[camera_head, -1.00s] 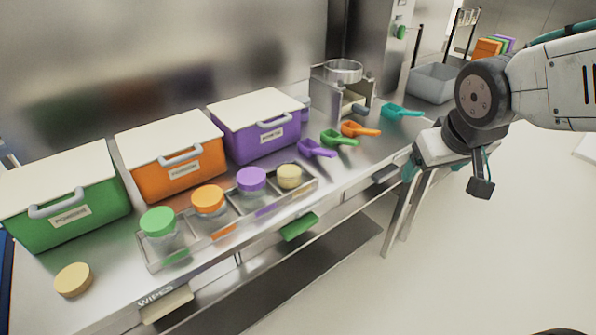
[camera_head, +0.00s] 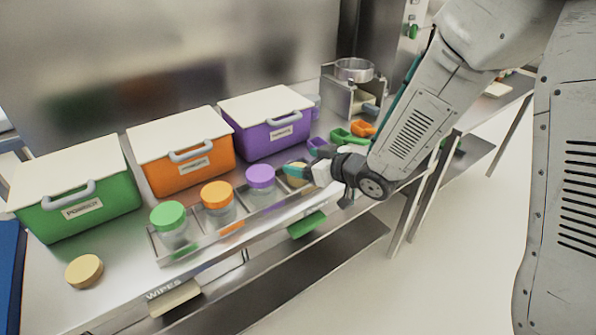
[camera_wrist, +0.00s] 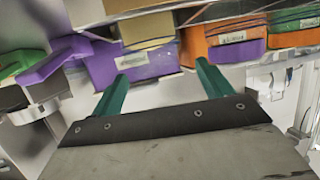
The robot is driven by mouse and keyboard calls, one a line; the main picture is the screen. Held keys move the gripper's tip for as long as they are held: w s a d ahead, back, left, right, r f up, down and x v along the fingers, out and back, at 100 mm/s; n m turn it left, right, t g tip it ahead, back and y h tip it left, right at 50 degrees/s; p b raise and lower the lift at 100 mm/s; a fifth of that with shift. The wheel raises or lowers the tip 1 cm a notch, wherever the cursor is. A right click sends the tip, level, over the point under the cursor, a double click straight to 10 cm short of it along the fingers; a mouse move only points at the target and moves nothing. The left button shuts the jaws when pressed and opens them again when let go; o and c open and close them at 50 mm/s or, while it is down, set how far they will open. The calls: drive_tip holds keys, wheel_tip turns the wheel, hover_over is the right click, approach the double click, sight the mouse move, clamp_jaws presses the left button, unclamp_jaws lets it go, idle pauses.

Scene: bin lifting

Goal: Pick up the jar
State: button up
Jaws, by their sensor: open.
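Several lidded clear jars stand in a row in a shallow tray (camera_head: 193,252) on the steel counter: a green-lidded jar (camera_head: 168,214), an orange-lidded jar (camera_head: 217,194), a purple-lidded jar (camera_head: 260,177) and, at the right end, a cream-lidded jar (camera_head: 297,169). My gripper (camera_head: 294,166) is at that right end, its teal fingers beside the cream-lidded jar and partly hiding it. Contact cannot be told. In the wrist view my gripper (camera_wrist: 162,70) is open, with nothing clearly held between its fingers.
Green (camera_head: 80,210), orange (camera_head: 190,172) and purple (camera_head: 270,138) bins with white lids line the counter behind the tray. Coloured scoops, including a green one (camera_head: 345,137), lie close to my wrist. A loose cream lid (camera_head: 84,271) lies at the front left.

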sight(294, 160)
drive_tip(key=x, duration=0.5)
drive_tip(key=shift+w+f, duration=0.2)
drive_tip(key=shift+s+d, duration=0.1)
drive_tip(key=c, duration=1.3)
